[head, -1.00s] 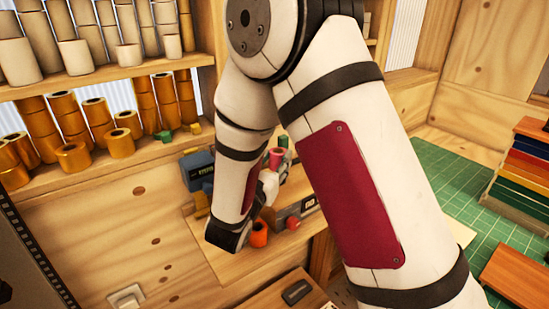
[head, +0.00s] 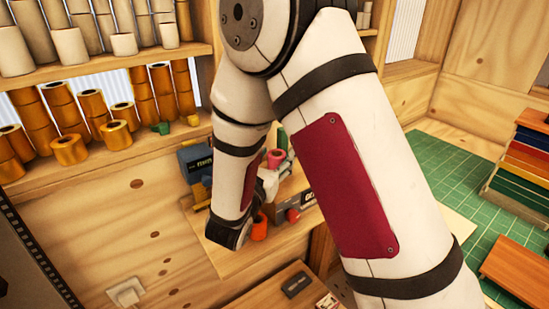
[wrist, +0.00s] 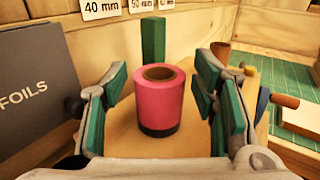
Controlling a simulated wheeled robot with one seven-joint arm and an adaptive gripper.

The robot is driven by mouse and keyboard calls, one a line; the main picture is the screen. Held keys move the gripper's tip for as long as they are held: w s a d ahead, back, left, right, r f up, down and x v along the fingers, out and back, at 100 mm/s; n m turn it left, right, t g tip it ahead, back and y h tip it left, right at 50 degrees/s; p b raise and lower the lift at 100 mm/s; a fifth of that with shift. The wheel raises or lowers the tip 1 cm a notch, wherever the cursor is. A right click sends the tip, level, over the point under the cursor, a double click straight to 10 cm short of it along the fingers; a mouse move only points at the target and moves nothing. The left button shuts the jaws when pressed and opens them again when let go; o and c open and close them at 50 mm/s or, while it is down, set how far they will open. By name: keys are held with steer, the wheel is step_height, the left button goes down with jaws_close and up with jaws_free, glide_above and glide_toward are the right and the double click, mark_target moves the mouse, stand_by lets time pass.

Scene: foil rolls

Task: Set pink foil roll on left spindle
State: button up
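The pink foil roll (wrist: 158,98) stands upright in the middle of the wrist view, with a hollow brown core and a dark band at its foot. My gripper (wrist: 160,88) is open around it, one green-padded finger on each side, with a gap visible on both sides. In the head view the pink roll (head: 276,158) is partly hidden behind my gripper (head: 267,180) and arm. I cannot make out the left spindle in either view.
A green upright piece (wrist: 153,40) stands behind the roll. A dark box marked FOILS (wrist: 38,92) is at left. An orange-red roll (head: 259,228) sits near my wrist. Shelves hold many rolls (head: 70,150). A green mat (head: 440,165) and stacked coloured boards (head: 525,160) lie at right.

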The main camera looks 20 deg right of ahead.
steer(key=shift+s+a, duration=0.1)
steer(key=shift+a, duration=0.05)
steer(key=v, duration=1.1)
steer(key=shift+s+a, duration=0.2)
steer(key=shift+s, duration=0.15)
steer(key=s+d+r+m+g+h, duration=0.1)
steer(key=s+d+r+m+g, duration=0.2)
steer(key=s+d+m+g, duration=0.3)
steer(key=s+d+r+m+g+h, duration=0.2)
steer(key=s+d+r+m+g, duration=0.15)
steer(key=d+m+g, duration=0.35)
steer(key=s+d+m+g+y, duration=0.1)
steer(key=s+d+m+y, duration=0.1)
steer(key=s+m+y, duration=0.6)
steer(key=s+a+r+m+t+y, duration=0.2)
steer(key=a+r+m+t+y, duration=0.3)
steer(key=a+m+y, duration=0.1)
steer(key=shift+a+r+m, duration=0.25)
steer(key=shift+a+m, duration=0.25)
steer(key=shift+m, duration=0.2)
